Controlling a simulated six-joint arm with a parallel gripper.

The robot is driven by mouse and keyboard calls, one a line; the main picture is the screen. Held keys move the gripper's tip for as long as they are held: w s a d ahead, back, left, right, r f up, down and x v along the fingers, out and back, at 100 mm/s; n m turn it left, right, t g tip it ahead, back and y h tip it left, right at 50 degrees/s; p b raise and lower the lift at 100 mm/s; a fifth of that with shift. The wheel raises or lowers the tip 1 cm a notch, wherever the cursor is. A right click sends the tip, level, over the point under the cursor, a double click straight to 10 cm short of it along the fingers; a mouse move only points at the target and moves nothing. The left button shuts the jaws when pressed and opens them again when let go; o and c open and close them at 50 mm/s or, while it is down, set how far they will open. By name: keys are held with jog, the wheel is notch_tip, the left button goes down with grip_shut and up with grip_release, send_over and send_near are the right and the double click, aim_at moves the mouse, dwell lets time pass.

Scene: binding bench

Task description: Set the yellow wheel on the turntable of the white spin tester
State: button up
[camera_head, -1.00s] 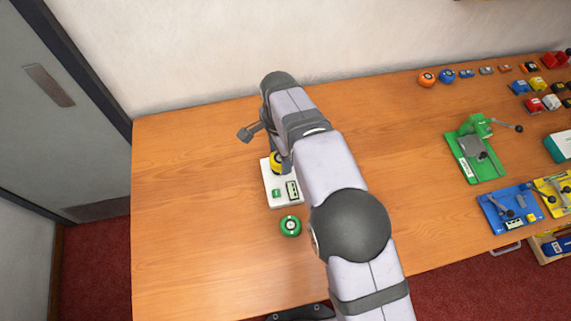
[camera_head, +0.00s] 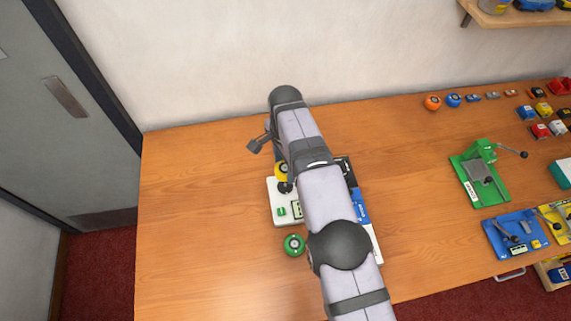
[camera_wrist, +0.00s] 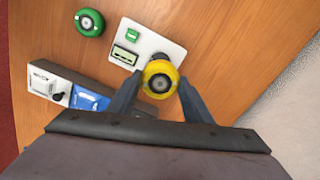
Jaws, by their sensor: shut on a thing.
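The yellow wheel (camera_wrist: 160,80) has a dark centre and sits between the two fingers of my gripper (camera_wrist: 159,86), which is shut on it. The white spin tester (camera_wrist: 150,38) lies below it, with a green button and a small display. In the head view, the yellow wheel (camera_head: 281,170) shows partly beside my arm, at the far part of the tester (camera_head: 284,215).
A green wheel (camera_head: 294,244) stands just in front of the tester. A blue, white and black device (camera_head: 361,208) lies close on its right, partly behind my arm. A green press (camera_head: 480,175) and blue fixture (camera_head: 515,234) are further right. The bench's left side is clear.

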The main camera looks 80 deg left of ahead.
aim_at(285, 184)
jog(key=shift+f+b, duration=0.75)
jog(key=shift+f, duration=1.05)
jog(key=shift+f+b, duration=1.1)
jog(key=shift+f+b, duration=1.05)
jog(key=shift+b, duration=0.2)
dwell(0.3)
jog(key=o, duration=1.5)
jog(key=shift+r, duration=0.1)
jog(key=shift+r+p, duration=2.45)
jog(key=shift+r, duration=1.2)
